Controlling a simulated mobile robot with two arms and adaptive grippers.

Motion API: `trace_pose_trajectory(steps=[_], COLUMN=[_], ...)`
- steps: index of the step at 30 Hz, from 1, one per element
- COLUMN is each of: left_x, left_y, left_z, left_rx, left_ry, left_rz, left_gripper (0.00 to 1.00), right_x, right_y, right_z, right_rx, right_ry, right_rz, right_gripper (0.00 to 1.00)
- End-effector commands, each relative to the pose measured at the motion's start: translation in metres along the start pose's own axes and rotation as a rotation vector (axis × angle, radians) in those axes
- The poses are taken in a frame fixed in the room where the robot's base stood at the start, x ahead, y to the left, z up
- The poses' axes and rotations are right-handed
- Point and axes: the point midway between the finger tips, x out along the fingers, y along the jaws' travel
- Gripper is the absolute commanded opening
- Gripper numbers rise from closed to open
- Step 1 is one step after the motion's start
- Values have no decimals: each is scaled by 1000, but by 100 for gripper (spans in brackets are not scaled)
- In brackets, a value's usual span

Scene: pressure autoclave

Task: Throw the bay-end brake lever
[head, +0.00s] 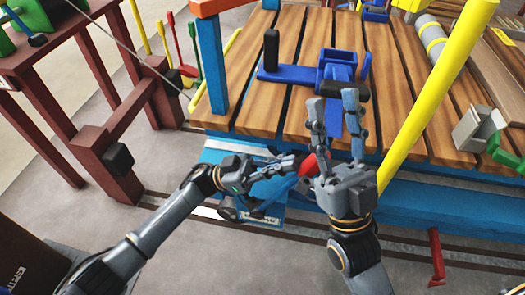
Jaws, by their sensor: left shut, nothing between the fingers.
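A red knob or handle end (309,165) shows at the near edge of the blue-framed cart, partly hidden by my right gripper. I cannot tell for sure that it belongs to the brake lever. My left gripper (296,162) is shut and empty, its fingertips at or just beside the red piece; contact cannot be told. My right gripper (334,108) points up with its fingers apart, empty, in front of the cart deck. A separate small red lever-like part (436,258) stands low at the right, near the floor rail.
The wooden cart deck (240,95) carries a blue clamp-like fixture (335,70). A yellow post (435,95) rises right of my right gripper. A dark red frame (110,150) stands at left, with red, green and yellow levers (187,55) behind.

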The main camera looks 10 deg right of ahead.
Motion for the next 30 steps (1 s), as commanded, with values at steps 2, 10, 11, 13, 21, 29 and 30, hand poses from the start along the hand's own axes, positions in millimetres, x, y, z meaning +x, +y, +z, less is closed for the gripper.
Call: trace_pose_trajectory(steps=[2,10,11,13,21,29,30], left_x=[-20,-74,-78,-86,-95,-95,-95], left_y=[-1,-2,-2,-2,-1,-1,-1], left_z=[-2,-6,-6,-6,-7,-7,-7], left_rx=[3,8,7,8,10,10,10], left_ry=[-1,8,8,9,12,12,12], left_rz=[-5,-6,-5,-5,-3,-3,-3], left_gripper=[0,0,0,0,0,0,0], right_x=[0,0,0,0,0,0,0], right_y=[0,0,0,0,0,0,0], right_z=[0,0,0,0,0,0,0], right_rx=[0,0,0,0,0,0,0], right_ry=[0,0,0,0,0,0,0], right_rz=[0,0,0,0,0,0,0], right_gripper=[40,40,40,40,40,40,40])
